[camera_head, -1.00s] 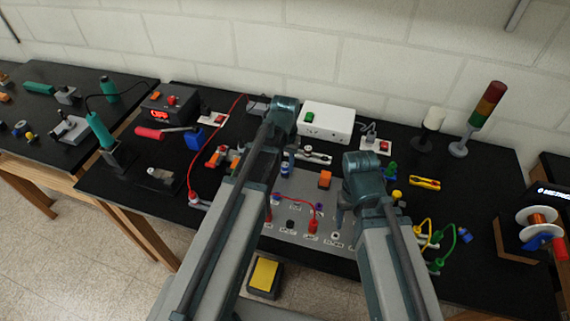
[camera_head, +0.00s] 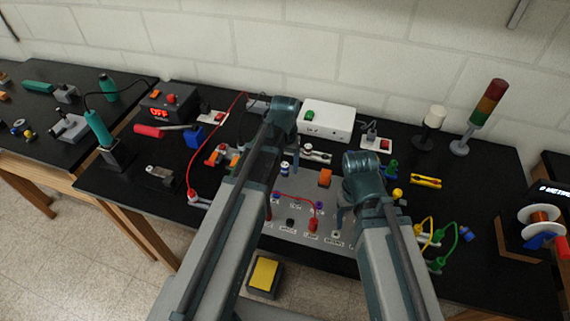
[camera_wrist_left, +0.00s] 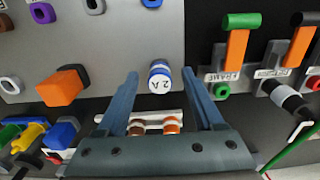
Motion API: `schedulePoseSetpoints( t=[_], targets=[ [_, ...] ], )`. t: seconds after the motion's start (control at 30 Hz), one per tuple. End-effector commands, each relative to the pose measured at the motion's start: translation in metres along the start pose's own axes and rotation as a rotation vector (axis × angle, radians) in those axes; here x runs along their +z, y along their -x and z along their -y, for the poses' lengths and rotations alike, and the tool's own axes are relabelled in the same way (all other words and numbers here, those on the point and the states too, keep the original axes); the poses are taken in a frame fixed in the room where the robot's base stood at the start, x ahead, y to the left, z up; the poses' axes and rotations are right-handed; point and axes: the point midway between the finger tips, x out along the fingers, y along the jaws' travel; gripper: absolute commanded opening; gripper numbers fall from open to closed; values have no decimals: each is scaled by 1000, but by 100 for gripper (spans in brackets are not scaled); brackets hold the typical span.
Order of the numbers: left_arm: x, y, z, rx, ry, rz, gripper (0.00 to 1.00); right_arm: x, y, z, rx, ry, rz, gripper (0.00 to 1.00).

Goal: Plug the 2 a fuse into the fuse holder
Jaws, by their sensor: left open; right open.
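The 2 A fuse (camera_wrist_left: 159,78) is a short white cylinder with a blue band and a "2 A" mark on its end. It stands upright on the grey panel; the head view shows a blue-and-white piece there (camera_head: 285,168). My left gripper (camera_wrist_left: 160,74) is open, with its fingers on either side of the fuse and gaps showing. A pale fitting with two copper-brown round parts (camera_wrist_left: 154,123) lies beyond the fuse, partly hidden by the gripper; I cannot tell whether it is the fuse holder. My right gripper (camera_head: 344,214) is open over the panel's right side, its fingers partly hidden.
An orange block (camera_wrist_left: 62,85) stands on the panel near the fuse. Orange levers with green and black ends (camera_wrist_left: 238,45) are on the other side. A red cable (camera_head: 190,165) runs at the left. A white box (camera_head: 327,121) stands at the back.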

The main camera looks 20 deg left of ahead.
Motion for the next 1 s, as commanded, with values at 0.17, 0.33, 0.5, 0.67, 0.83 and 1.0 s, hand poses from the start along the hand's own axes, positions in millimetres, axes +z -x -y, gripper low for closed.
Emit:
schedulePoseSetpoints(
  t=[0.17, 0.33, 0.5, 0.67, 0.83, 1.0],
  targets=[
    [0, 5, 0, 0, 0, 0, 69, 0, 4, 0, 0, 0, 0, 69],
    [0, 18, 0, 0, 0, 0, 69, 1, 18, -2, 0, 0, 0, 69],
    [0, 40, 0, 0, 0, 0, 69, 2, 39, -4, 0, 1, 0, 69],
    [0, 64, 0, 0, 0, 0, 69, 4, 64, -6, 0, 2, 0, 69],
    [0, 90, 0, 0, 0, 0, 69, 5, 90, -9, 0, 3, 0, 69],
    [0, 116, 0, 0, 0, 0, 69, 7, 116, -11, -1, -2, 0, 69]
  ],
)
